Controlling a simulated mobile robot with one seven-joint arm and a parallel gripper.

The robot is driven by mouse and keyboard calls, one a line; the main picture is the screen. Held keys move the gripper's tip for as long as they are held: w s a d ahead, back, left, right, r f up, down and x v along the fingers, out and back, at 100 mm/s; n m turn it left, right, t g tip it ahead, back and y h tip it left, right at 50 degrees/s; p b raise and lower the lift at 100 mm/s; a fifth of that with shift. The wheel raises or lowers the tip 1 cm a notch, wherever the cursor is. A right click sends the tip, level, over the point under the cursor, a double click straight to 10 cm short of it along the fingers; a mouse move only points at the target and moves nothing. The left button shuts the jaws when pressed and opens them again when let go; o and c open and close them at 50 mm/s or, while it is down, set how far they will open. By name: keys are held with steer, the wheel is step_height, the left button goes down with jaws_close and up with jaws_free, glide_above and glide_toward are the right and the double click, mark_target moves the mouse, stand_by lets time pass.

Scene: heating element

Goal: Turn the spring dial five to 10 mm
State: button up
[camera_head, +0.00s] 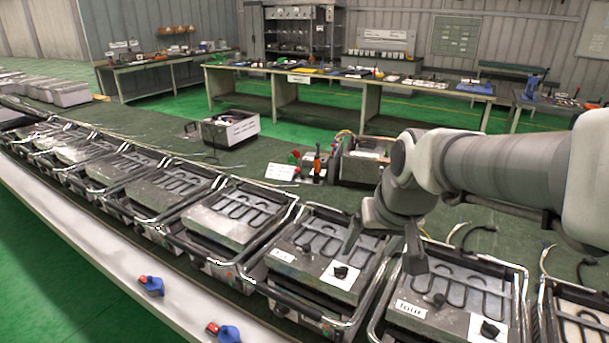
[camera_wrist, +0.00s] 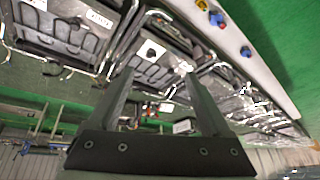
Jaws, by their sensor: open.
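The middle unit (camera_head: 318,255) carries a small black knob (camera_head: 306,248), a white plate with a black dial (camera_head: 341,272), and a small label (camera_head: 282,256) too blurred to read. The unit to its right has a label reading "four" (camera_head: 411,308) and its own black dial (camera_head: 489,329). My gripper (camera_head: 383,248) is open and empty above the gap between these two units. In the wrist view, a white plate with a dark dial (camera_wrist: 151,52) shows beyond my open fingers.
Raised metal handle bars (camera_head: 262,275) frame each unit. Two red-and-blue objects (camera_head: 151,285) (camera_head: 228,333) lie on the pale conveyor edge. Behind the row stand an open grey box (camera_head: 365,160) and tools. Work tables (camera_head: 340,92) stand farther back.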

steer(key=w+f, duration=0.5)
steer(key=w, duration=0.3)
steer(key=h, duration=0.1)
glide_toward(341, 268)
steer(key=x, duration=0.9)
steer(key=shift+w+f, duration=0.1)
steer(key=shift+f, duration=0.05)
steer(key=shift+c, duration=0.3)
jaws_close()
